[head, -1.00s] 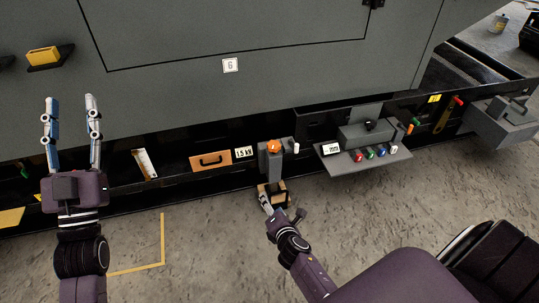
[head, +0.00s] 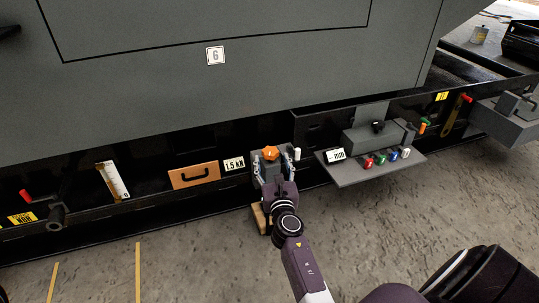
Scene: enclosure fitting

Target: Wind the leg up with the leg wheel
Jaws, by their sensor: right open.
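The leg wheel, an orange knob (head: 271,153), sits on top of a grey leg housing (head: 268,171) low on the machine's side. My right gripper (head: 273,164) comes up from below. Its two fingers are open, one on each side of the housing just under the wheel. I cannot tell whether the fingers touch it. The gripper's body hides the lower part of the leg. A wooden block (head: 258,218) shows on the floor beneath, partly covered by my wrist. My left gripper is out of view.
A small white knob (head: 297,154) stands just right of the wheel. A grey shelf with coloured buttons (head: 374,166) juts out farther right. To the left are a 1.5 kN label (head: 234,164) and an orange drawer with a handle (head: 194,177).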

